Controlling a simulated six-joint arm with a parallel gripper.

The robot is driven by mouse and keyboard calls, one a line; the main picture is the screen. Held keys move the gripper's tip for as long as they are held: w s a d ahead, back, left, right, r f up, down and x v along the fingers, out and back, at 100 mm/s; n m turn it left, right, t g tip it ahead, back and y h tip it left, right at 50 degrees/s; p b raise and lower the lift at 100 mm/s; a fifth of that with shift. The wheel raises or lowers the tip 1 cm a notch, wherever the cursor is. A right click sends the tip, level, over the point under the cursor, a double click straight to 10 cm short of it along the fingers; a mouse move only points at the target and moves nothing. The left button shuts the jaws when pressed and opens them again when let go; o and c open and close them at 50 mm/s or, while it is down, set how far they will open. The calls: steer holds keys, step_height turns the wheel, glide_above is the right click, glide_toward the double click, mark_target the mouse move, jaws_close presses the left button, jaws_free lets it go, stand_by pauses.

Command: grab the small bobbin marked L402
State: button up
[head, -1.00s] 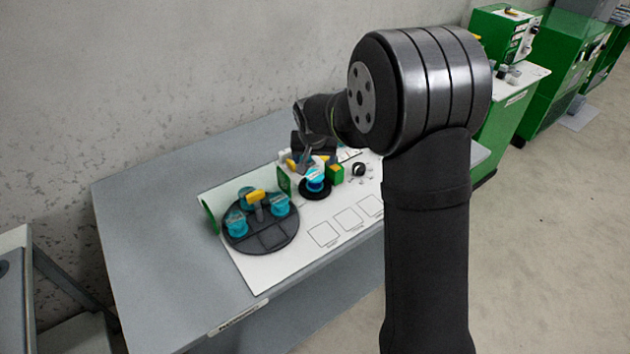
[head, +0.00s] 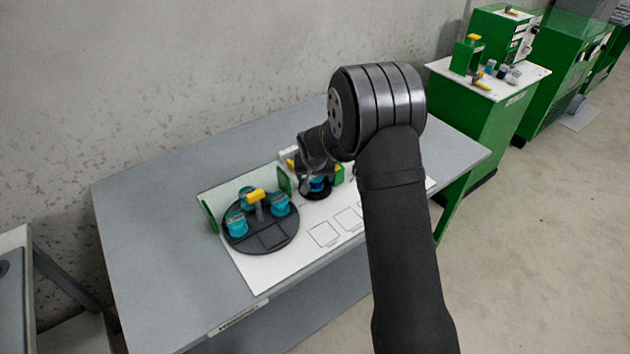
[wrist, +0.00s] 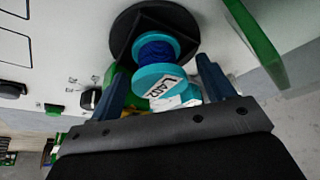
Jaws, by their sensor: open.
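A small bobbin (wrist: 156,50) with teal flanges and dark blue wire sits on a round black holder (wrist: 126,22) in the wrist view. A white label on its flange seems to read L402, but it is tilted and partly unclear. In the head view the bobbin (head: 317,184) shows only in part, below my gripper (head: 315,173). My gripper (wrist: 162,74) is open, with one blue-grey finger on each side of the bobbin's labelled end. I cannot tell whether either finger touches it.
A dark round tray (head: 268,241) with several compartments holds three teal bobbins and a yellow-topped handle, left of my gripper. Green upright plates (head: 285,180) stand close to the holder. The white board (head: 262,279) is clear at its front. A wall is behind the table.

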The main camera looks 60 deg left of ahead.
steer(key=c, duration=1.2)
steer(key=shift+o, duration=0.2)
